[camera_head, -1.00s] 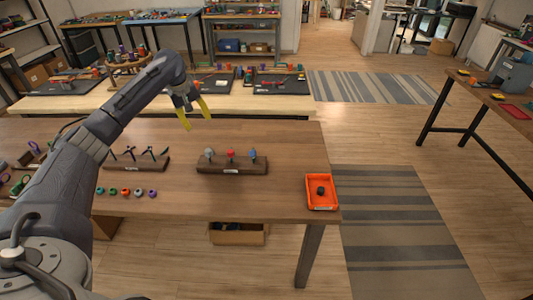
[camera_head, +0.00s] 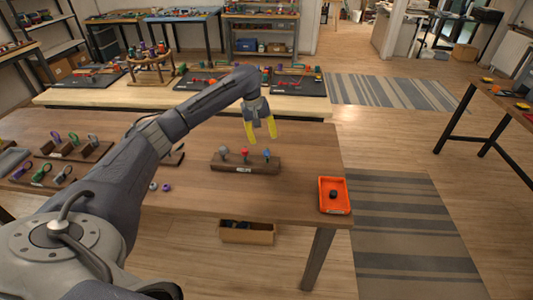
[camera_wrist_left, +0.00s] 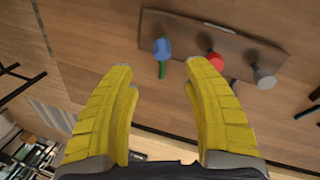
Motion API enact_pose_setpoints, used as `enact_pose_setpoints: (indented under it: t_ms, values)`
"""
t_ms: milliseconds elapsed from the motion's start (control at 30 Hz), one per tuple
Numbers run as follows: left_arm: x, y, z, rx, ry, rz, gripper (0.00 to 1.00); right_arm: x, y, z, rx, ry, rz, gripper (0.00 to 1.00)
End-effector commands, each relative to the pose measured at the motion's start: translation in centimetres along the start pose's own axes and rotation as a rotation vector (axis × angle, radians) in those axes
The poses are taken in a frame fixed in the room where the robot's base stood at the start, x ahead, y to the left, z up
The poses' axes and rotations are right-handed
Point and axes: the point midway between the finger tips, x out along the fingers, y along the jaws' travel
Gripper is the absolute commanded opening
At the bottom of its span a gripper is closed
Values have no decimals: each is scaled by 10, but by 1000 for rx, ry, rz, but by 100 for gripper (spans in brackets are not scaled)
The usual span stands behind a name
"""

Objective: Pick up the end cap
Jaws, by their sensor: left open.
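My left gripper (camera_head: 261,133) is open and empty, with yellow fingers, above and beyond the brown block (camera_head: 246,165) in the head view. In the left wrist view my left gripper (camera_wrist_left: 160,80) has its fingers spread, with the blue-topped piece (camera_wrist_left: 162,48) beyond the gap. A small black piece (camera_head: 333,194), possibly the end cap, lies in the orange tray (camera_head: 321,196) at the table's right end. The block also holds a red-topped piece (camera_wrist_left: 215,62) and a grey-topped piece (camera_wrist_left: 264,77). Which item is the end cap is not certain.
The brown table (camera_head: 300,160) is clear between the block and the tray. Racks with coloured loops (camera_head: 65,145) stand at the left. Small rings (camera_head: 166,188) lie near my arm. Behind is a lighter bench (camera_head: 300,105) with black mats. An open box (camera_head: 246,232) sits below.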

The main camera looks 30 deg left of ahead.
Motion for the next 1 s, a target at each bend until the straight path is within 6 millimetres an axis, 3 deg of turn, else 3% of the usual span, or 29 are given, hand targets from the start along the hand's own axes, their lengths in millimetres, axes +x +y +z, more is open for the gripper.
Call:
enact_pose_setpoints:
  t_ms: [200, 467, 800, 1000]
  values:
    - [27, 0, 1, 0, -1, 0, 50, 0, 0, 0, 0, 0, 0, 30]
    - [36, -1, 0, 0, 0, 0, 50, 0, 0, 0, 0, 0, 0, 30]
    - [75, -3, 3, -1, -1, 0, 50, 0, 0, 0, 0, 0, 0, 30]
    - [86, -4, 2, -1, 1, -1, 50, 0, 0, 0, 0, 0, 0, 30]
